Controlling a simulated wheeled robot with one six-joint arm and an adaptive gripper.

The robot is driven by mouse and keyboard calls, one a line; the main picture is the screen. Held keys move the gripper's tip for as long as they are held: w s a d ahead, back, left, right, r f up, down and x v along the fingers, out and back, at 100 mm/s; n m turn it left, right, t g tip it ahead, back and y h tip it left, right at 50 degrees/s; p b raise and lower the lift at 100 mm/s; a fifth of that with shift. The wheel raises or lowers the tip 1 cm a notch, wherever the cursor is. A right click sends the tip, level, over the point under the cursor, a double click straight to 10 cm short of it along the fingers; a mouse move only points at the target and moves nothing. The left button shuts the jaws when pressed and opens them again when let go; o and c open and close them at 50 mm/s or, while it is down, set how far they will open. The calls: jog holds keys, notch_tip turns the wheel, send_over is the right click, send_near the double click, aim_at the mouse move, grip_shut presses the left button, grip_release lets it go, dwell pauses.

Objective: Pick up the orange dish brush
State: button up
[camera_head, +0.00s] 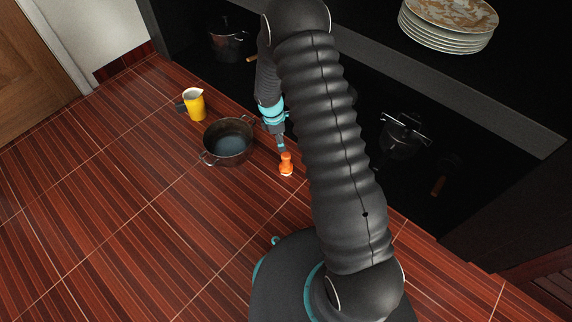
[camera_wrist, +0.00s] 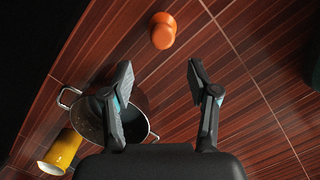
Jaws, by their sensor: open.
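The orange dish brush (camera_head: 286,164) stands on the red-brown striped surface, just right of a dark pot in the head view. In the wrist view the brush (camera_wrist: 163,31) shows near the top, seen from above, ahead of the fingertips. My gripper (camera_head: 281,147) is just behind the brush in the head view, above the surface. In the wrist view my gripper (camera_wrist: 158,76) is open, its two fingers spread wide with nothing between them. The brush is apart from both fingers.
A dark two-handled pot (camera_head: 229,142) stands left of the brush, partly behind my left finger in the wrist view. A yellow pitcher (camera_head: 194,105) stands beyond it. Stacked plates (camera_head: 447,24) sit on a dark shelf at upper right. The surface at the left front is clear.

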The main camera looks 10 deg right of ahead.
aim_at(285, 154)
jog(key=f, duration=0.5)
jog(key=d+f+b, duration=0.1)
jog(key=f, duration=0.2)
jog(key=shift+s+d, duration=0.1)
jog(key=shift+s+d+f+b, duration=0.1)
jog(key=shift+d+f+b, duration=0.05)
jog(key=shift+f, duration=0.75)
jog(key=shift+s+d+f+b, duration=0.1)
jog(key=shift+d+f+b, duration=0.1)
jog(key=shift+f, duration=0.65)
jog(key=shift+d+f+b, duration=0.15)
jog(key=shift+f, duration=0.75)
grip_shut()
